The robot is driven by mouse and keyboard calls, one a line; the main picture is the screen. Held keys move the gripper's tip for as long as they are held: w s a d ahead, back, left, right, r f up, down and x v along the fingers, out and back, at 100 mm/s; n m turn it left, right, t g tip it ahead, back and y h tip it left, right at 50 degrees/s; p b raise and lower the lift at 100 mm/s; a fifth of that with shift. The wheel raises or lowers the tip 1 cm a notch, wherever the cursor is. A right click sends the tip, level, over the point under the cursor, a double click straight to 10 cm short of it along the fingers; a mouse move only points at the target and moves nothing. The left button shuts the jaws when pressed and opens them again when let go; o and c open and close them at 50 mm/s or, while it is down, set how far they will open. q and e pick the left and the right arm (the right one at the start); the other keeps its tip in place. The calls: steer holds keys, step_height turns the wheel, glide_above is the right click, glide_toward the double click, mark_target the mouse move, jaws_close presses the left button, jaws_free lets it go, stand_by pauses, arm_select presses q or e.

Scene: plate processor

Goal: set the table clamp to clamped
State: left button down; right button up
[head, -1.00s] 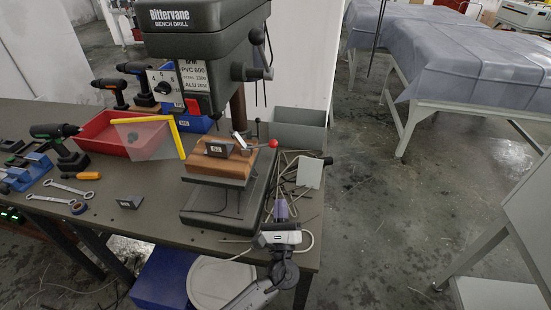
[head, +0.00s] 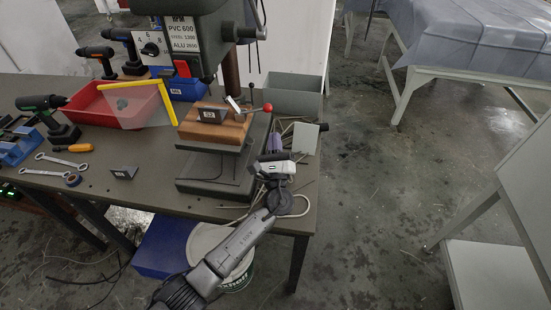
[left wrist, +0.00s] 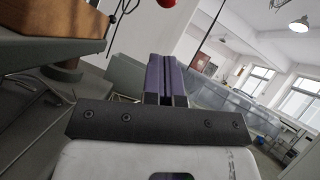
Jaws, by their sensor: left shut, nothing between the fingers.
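A bench drill (head: 190,45) stands on the dark workbench, with a brown wooden block (head: 214,122) on its work table (head: 215,148). A lever with a red ball knob (head: 267,107) sticks out right of the block. A short upright lever with a dark knob (head: 251,88) stands beside it. I cannot tell for sure which of these is the table clamp. My left gripper (head: 275,144) is right of the drill base, below the red knob, its purple fingers shut and empty. In the left wrist view the shut fingers (left wrist: 165,75) point ahead; the red knob (left wrist: 166,3) is at the top edge. My right gripper is out of view.
A grey plate (head: 306,138) and thin rods lie right of the gripper, near a grey bin (head: 292,95). A red tray (head: 100,108), drills and wrenches are on the left. A white bucket (head: 235,272) stands below the bench edge. Open floor lies to the right.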

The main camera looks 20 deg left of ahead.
arm_select(q)
steer(key=shift+w+a+r, duration=0.3)
steer(key=shift+r, duration=0.45)
steer(key=shift+w+a+r, duration=0.25)
steer(key=shift+w+r, duration=0.05)
steer(key=shift+r, duration=0.45)
steer(key=shift+w+a+r, duration=0.3)
steer(key=shift+r, duration=0.45)
